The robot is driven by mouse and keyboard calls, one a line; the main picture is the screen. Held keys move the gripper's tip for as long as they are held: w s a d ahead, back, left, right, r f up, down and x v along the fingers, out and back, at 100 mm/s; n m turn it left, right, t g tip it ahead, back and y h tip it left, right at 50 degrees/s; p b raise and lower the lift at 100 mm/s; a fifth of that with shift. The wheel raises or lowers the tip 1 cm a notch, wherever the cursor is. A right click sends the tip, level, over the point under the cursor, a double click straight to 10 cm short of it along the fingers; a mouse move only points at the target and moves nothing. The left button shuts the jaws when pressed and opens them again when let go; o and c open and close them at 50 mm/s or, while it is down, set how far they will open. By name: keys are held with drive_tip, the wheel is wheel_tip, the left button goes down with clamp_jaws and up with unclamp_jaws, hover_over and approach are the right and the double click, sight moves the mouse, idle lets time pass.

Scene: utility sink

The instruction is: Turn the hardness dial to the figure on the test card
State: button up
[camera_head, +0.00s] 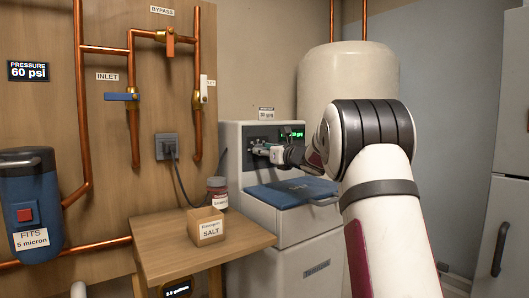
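The softener cabinet (233,165) stands right of the wooden panel. It has a dark control panel with a lit green display (292,134), whose figures are too small to read surely. A small white card (266,113) stands on top of the cabinet; its figure is too small to read surely. My gripper (258,148) is at the left part of the control panel, with its fingers pointing left. The dial is not clearly visible; it seems to be at or behind the fingertips. I cannot tell whether the fingers touch or hold it.
A blue lid (290,193) covers the cabinet's lower front. A wooden table (165,240) with a salt box (206,227) and a dark jar (217,193) stands to the left. A rounded tank (340,75) is behind. Copper pipes with valves run along the panel.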

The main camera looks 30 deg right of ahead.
drive_tip(key=shift+m, duration=0.3)
drive_tip(key=shift+m+p, duration=11.3)
drive_tip(key=shift+m, duration=6.4)
drive_tip(key=o, duration=1.2)
drive_tip(key=shift+c, duration=0.2)
